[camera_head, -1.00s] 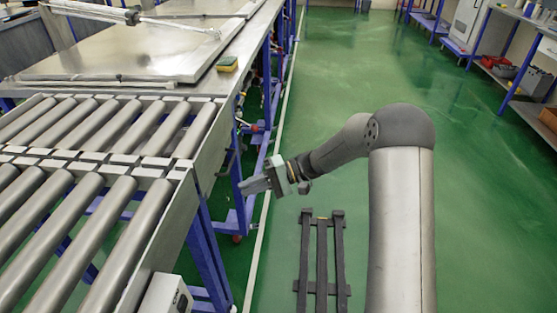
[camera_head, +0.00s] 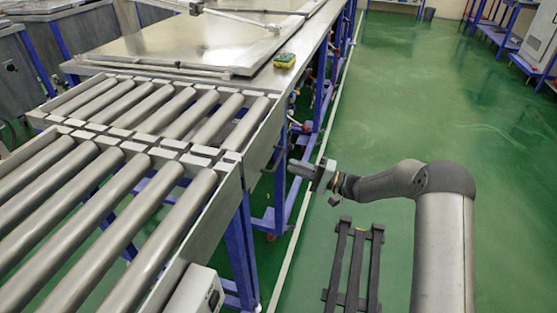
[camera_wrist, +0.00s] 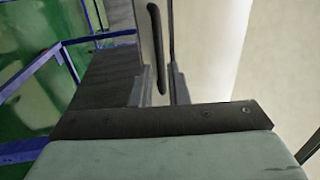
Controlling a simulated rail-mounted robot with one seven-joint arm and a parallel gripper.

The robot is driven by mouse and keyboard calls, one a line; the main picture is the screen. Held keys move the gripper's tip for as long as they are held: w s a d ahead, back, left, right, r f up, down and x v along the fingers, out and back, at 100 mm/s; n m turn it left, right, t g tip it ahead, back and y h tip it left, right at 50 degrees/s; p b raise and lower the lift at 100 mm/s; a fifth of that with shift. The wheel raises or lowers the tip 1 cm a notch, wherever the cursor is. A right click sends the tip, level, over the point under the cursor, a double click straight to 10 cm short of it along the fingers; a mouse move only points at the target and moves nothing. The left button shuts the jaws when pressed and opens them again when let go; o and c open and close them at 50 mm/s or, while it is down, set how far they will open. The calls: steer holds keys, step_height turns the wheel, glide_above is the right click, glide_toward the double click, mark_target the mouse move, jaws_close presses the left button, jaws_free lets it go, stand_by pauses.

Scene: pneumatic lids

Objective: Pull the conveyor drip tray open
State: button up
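The drip tray's dark bar handle (camera_head: 276,160) shows on the side of the roller conveyor (camera_head: 256,155). In the wrist view the handle (camera_wrist: 156,48) runs upright along a narrow grey front face (camera_wrist: 146,25), which I take for the drip tray. My gripper (camera_head: 294,172) is beside the conveyor's side, just right of the handle. In the wrist view my gripper (camera_wrist: 160,88) has its two fingers apart, with the handle's near end in line with the gap. I cannot tell whether the fingers touch the handle. The rest of the tray is hidden.
A steel table (camera_head: 190,50) with a yellow-green sponge (camera_head: 284,60) adjoins the conveyor. A grey box (camera_head: 196,292) is at the conveyor's near end. A dark slatted rack (camera_head: 355,265) lies on the green floor.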

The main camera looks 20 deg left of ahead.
mark_target(279, 160)
steer(key=a, duration=0.4)
steer(key=a+r, duration=0.1)
steer(key=a, duration=0.1)
steer(key=shift+a, duration=0.15)
steer(key=shift+c, duration=0.3)
jaws_close()
steer(key=shift+s, duration=0.1)
